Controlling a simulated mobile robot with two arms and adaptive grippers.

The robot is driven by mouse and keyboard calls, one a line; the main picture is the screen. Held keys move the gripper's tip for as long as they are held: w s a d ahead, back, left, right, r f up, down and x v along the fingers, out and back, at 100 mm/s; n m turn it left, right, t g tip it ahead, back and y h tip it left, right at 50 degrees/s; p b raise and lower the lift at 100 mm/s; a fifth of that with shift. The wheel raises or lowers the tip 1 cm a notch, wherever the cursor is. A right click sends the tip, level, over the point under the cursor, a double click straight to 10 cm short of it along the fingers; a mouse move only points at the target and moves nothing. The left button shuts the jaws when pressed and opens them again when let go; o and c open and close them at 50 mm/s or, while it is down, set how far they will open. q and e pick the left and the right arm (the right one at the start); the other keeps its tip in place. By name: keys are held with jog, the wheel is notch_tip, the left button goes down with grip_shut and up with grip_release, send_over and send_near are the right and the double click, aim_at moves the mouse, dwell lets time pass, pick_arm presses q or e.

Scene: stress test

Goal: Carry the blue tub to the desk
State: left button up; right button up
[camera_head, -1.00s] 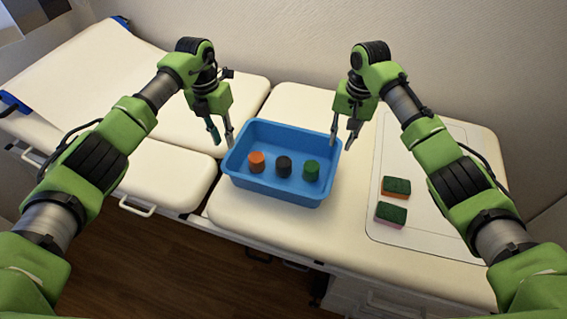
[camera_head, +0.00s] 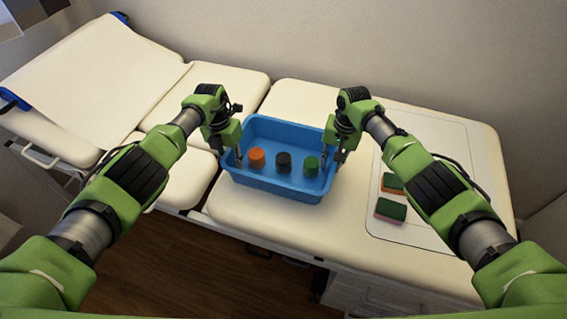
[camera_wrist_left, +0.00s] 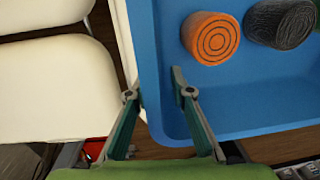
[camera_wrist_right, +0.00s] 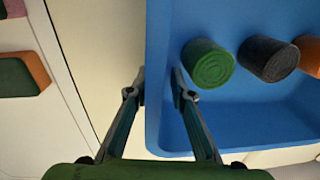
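The blue tub (camera_head: 277,188) sits on the cream padded couch. It holds an orange roll (camera_head: 256,158), a black roll (camera_head: 283,163) and a green roll (camera_head: 311,167), standing in a row. My left gripper (camera_wrist_left: 155,88) is open, its fingers on either side of the tub's left wall. My right gripper (camera_wrist_right: 159,82) is open, its fingers on either side of the right wall. Both are empty, with gaps between the fingertips. I cannot tell whether any finger touches the wall. I cannot pick out a desk in these views.
The cream couch (camera_head: 240,212) has free room in front of the tub. Two green-topped sponges (camera_head: 391,208) lie on a pale mat (camera_head: 400,235) at the right. A wall rises behind the couch. Wooden floor (camera_head: 200,255) shows in front.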

pick_arm(q)
jog(key=shift+s+f, duration=0.1)
jog(key=shift+f, duration=0.4)
pick_arm(e)
jog(key=shift+f, duration=0.45)
pick_arm(q)
grip_shut()
pick_arm(e)
grip_shut()
